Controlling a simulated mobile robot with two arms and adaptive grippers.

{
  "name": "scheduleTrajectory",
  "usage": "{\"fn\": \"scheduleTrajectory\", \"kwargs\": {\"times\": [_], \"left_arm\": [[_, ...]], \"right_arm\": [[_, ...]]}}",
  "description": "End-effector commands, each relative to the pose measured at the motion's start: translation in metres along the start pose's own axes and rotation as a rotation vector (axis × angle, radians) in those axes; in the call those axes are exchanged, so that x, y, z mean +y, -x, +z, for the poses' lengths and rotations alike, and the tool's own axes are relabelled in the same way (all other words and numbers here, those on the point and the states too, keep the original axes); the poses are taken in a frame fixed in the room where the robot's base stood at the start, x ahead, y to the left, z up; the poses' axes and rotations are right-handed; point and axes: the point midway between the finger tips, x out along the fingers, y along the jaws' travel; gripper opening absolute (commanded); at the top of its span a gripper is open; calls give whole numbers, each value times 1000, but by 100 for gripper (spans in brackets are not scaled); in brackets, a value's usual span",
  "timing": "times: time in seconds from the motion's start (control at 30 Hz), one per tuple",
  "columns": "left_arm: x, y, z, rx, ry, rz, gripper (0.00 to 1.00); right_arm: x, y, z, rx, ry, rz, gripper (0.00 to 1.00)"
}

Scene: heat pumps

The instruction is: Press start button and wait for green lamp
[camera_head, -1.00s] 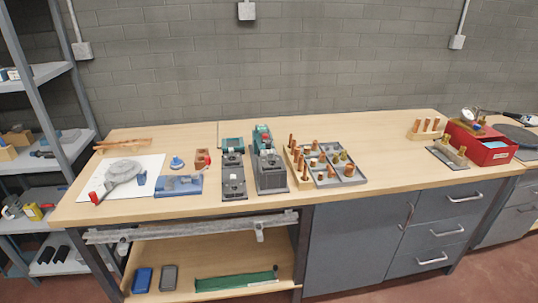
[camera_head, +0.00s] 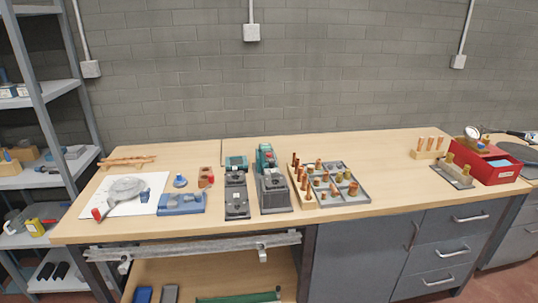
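A dark grey machine (camera_head: 274,194) with a teal upper part stands on the middle of the wooden bench (camera_head: 390,180). I can make out no clear start button and no lit green lamp at this size. Neither of my grippers is in view.
A grey compartment tray (camera_head: 361,199) with copper and brass parts lies right of the machine. A blue fixture (camera_head: 182,204) and white sheet (camera_head: 149,206) lie left. A red box (camera_head: 492,164) stands far right. Shelving (camera_head: 45,95) stands left.

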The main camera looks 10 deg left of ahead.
Motion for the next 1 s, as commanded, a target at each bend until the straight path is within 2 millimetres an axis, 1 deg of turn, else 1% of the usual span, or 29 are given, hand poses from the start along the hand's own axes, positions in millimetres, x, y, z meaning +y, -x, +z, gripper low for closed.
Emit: {"fn": "scheduleTrajectory", "kwargs": {"times": [0.03, 0.07, 0.43, 1.0], "left_arm": [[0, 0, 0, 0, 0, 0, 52], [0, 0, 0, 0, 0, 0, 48], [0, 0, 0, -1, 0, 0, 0], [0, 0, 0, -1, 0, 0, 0]], "right_arm": [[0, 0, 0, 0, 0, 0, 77], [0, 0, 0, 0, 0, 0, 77], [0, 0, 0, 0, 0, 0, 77], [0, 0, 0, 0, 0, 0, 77]]}}
